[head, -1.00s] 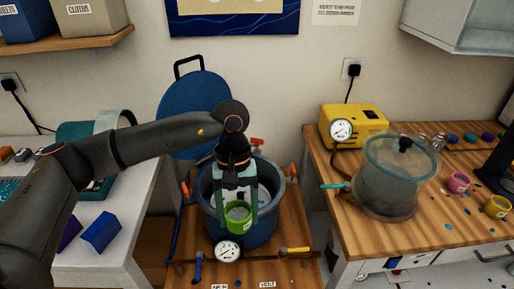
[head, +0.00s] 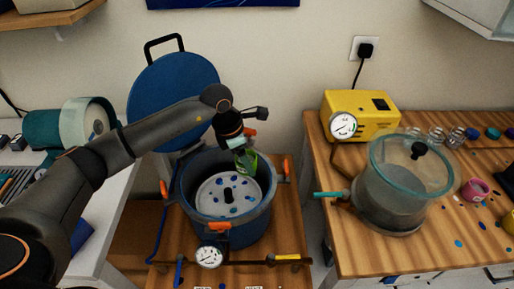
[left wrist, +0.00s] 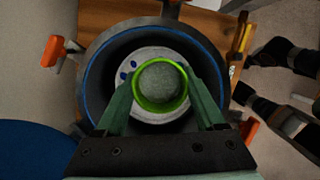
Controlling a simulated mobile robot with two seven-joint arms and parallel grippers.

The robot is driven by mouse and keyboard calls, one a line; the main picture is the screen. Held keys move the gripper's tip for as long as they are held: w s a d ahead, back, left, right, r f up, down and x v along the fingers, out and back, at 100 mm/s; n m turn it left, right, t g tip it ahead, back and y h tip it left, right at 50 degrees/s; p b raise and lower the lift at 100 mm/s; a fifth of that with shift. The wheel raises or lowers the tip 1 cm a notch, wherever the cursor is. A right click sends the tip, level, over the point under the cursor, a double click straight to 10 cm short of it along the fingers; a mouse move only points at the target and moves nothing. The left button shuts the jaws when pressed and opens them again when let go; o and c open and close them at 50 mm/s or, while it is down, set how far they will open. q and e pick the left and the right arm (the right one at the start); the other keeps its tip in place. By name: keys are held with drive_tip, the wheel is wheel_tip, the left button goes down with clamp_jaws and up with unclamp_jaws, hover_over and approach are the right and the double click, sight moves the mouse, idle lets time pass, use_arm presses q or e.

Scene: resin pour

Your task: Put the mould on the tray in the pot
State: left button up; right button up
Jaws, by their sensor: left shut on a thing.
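The mould is a bright green round cup with grey content (left wrist: 160,86), seen in the left wrist view. It also shows in the head view (head: 246,162). My left gripper (left wrist: 160,92) is shut on it, with one finger on each side, and holds it over the inside of the pot towards the back right. The pot (head: 197,214) is dark blue with an open top and orange clamps. Inside it is a pale round tray (head: 216,201) with blue spots and a dark central knob. My right gripper is not in the head view.
The pot's blue lid (head: 170,95) stands open behind it. A pressure gauge (head: 209,257) sits at the pot's front. On the right bench are a glass chamber (head: 400,190), a yellow pump (head: 350,112) and a pink cup (head: 475,189).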

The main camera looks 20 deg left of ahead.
use_arm(q)
drive_tip(key=shift+w+f, duration=0.5)
drive_tip(key=shift+f, duration=0.3)
drive_tip(key=shift+s+f+b, duration=0.2)
drive_tip(key=shift+f+b, duration=0.15)
drive_tip(key=shift+b, duration=0.05)
drive_tip(key=shift+f, duration=0.3)
wheel_tip(320, 180, down, 12)
drive_tip(key=b, duration=0.8)
drive_tip(key=shift+r+b, duration=0.1)
drive_tip(key=shift+b, duration=0.3)
drive_tip(key=shift+f, duration=0.3)
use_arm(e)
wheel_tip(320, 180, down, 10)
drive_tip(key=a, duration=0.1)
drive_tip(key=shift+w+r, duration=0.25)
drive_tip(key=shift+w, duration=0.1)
use_arm(q)
drive_tip(key=shift+f+b, duration=0.15)
drive_tip(key=shift+b, duration=0.2)
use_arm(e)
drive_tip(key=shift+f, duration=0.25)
